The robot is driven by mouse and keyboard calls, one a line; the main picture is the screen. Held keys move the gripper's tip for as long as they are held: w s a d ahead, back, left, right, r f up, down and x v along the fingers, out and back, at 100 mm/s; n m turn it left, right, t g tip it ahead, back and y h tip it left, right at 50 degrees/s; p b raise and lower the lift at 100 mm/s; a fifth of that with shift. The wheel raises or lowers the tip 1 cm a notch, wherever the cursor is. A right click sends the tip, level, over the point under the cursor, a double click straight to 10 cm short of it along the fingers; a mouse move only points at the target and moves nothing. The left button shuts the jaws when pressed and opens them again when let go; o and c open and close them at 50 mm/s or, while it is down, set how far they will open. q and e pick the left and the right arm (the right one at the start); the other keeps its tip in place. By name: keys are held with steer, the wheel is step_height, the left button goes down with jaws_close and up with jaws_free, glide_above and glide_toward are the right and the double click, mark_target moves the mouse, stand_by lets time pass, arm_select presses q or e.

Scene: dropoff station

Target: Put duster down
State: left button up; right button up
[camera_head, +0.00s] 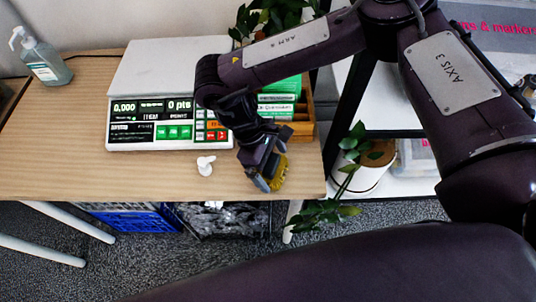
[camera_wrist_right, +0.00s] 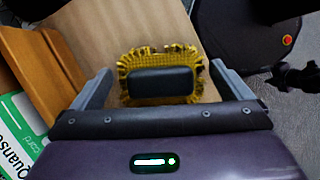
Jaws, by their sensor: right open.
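The duster (camera_wrist_right: 160,82) has a dark grip block and a yellow fringed edge. In the wrist view it lies on the wooden table (camera_wrist_right: 172,30), between the two spread fingers of my right gripper (camera_wrist_right: 162,88), with gaps on both sides. In the head view the yellow of the duster (camera_head: 279,172) shows beside my right gripper (camera_head: 265,170), near the table's front right edge. My right gripper is open around the duster. My left gripper is not in view.
A white scale (camera_head: 165,70) with a lit display stands behind. A wooden box (camera_head: 304,128) with green cards is behind the gripper. A small white object (camera_head: 206,165) lies left of it. A sanitizer bottle (camera_head: 45,60) stands far left. The front left tabletop is clear.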

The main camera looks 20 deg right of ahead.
steer(key=v, duration=1.2)
steer(key=shift+p, duration=0.3)
